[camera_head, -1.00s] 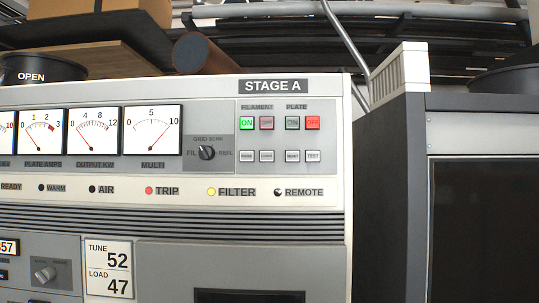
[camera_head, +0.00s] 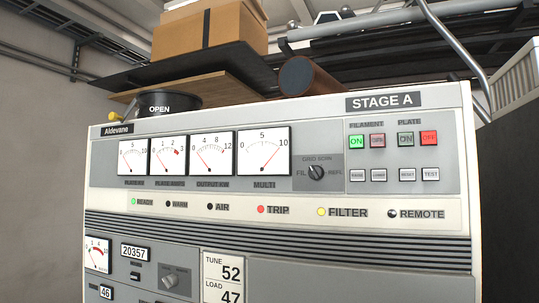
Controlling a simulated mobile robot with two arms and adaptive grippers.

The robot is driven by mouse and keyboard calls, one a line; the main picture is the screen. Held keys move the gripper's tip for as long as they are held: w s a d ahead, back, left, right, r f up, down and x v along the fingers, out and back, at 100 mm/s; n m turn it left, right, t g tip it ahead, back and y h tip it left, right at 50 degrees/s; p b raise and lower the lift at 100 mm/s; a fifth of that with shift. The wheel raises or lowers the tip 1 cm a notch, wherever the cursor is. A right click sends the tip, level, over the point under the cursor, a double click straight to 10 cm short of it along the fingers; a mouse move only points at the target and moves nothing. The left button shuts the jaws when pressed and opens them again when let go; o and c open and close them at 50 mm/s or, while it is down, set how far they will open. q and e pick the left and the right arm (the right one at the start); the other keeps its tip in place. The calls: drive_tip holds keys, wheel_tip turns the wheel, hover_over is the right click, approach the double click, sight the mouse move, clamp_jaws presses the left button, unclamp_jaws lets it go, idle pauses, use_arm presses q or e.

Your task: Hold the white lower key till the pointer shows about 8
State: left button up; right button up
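The Stage A cabinet front carries a row of meters. The multi meter (camera_head: 263,152) has a scale with 0, 5 and 10, and its pointer leans to the right, near 10. Two small white keys (camera_head: 357,175) and (camera_head: 379,175) sit under the filament buttons; their labels are too small to read surely, so I cannot tell which is the lower key. The white reset key (camera_head: 407,174) and test key (camera_head: 430,174) sit right of them. Neither of my grippers is in view.
The filament ON button (camera_head: 356,142) is lit green and a plate button (camera_head: 429,138) red. A selector knob (camera_head: 316,172) sits beside the multi meter. Tune and load counters (camera_head: 223,277) read 52 and 47. Boxes (camera_head: 211,29) lie on top.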

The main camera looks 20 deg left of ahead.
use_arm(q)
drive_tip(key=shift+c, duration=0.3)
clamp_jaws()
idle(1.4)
